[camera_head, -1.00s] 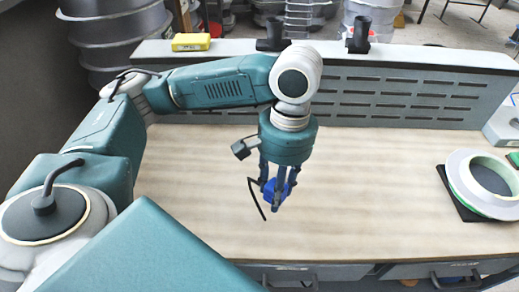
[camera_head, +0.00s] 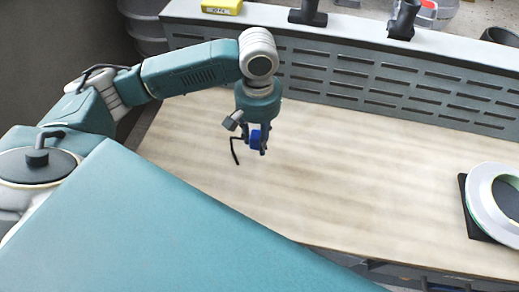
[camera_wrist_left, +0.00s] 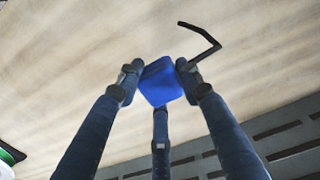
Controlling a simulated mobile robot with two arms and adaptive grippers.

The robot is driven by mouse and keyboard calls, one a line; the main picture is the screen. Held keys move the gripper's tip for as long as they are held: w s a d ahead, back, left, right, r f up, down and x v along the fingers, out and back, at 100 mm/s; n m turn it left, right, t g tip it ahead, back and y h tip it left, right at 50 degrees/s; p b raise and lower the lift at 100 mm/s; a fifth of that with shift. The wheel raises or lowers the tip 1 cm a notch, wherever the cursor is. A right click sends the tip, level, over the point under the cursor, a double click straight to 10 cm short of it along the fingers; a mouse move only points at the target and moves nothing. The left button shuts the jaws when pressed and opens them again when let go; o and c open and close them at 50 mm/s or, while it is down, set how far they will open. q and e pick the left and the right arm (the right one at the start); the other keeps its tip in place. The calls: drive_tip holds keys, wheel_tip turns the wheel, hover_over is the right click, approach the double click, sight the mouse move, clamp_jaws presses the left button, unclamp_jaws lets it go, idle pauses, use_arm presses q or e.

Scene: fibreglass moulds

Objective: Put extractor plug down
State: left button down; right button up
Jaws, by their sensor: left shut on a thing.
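The extractor plug is a blue block with a thin, bent black cable or rod. In the head view the extractor plug (camera_head: 255,138) sits between the fingers of my left gripper (camera_head: 258,148), with its black part hanging to the left. The left wrist view shows the blue block (camera_wrist_left: 161,82) held between the fingertips, the black part bending away at upper right. My left gripper points down over the wooden bench top (camera_head: 330,190). I cannot tell how far the plug is above the wood. My right gripper is not in view.
A slotted grey panel (camera_head: 370,85) runs along the back of the bench. A yellow box (camera_head: 221,6) and black nozzles lie on or above its ledge. A white ring-shaped part (camera_head: 485,200) on a dark mat is at right. The middle of the bench is bare.

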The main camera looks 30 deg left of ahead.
sight(259, 158)
use_arm(q)
wheel_tip(259, 158, down, 3)
wheel_tip(259, 158, down, 3)
drive_tip(key=shift+f+p, duration=0.2)
drive_tip(key=shift+p, duration=0.1)
drive_tip(key=shift+f, duration=0.2)
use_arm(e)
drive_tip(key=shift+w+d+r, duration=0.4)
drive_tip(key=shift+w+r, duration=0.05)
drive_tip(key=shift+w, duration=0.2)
use_arm(q)
drive_tip(key=shift+f, duration=0.1)
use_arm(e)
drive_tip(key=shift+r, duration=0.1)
use_arm(q)
drive_tip(key=c, duration=1.2)
unclamp_jaws()
drive_tip(key=shift+o, duration=0.2)
